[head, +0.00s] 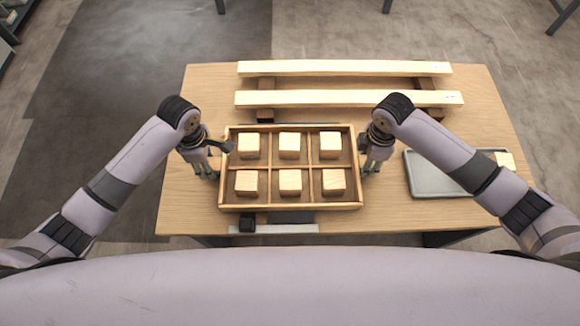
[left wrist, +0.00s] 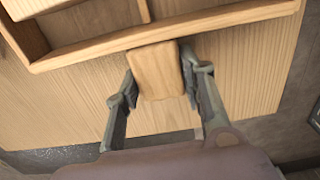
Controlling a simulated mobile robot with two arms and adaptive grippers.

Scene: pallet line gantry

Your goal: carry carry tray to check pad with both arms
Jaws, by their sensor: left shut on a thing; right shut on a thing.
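The carry tray (head: 340,205) is a wooden, divided tray in the middle of the head view. Light wooden cubes (head: 290,182) sit in its compartments, in two rows of three. My left gripper (head: 208,173) is at the tray's left side. In the left wrist view its two fingers (left wrist: 160,85) are shut on a wooden handle block (left wrist: 156,70) on the tray's edge. My right gripper (head: 371,166) is shut at the tray's right side; its handle is mostly hidden. A dark flat patch (head: 292,217) shows at the tray's near edge; I cannot tell whether it is the check pad.
The tray is over a wooden table (head: 400,215). Two pale planks (head: 345,68) lie on dark supports behind it. A grey shallow tray (head: 430,180) with a wooden block (head: 505,161) is at the right. A grey strip (head: 285,229) with a black block (head: 247,225) lies at the near edge.

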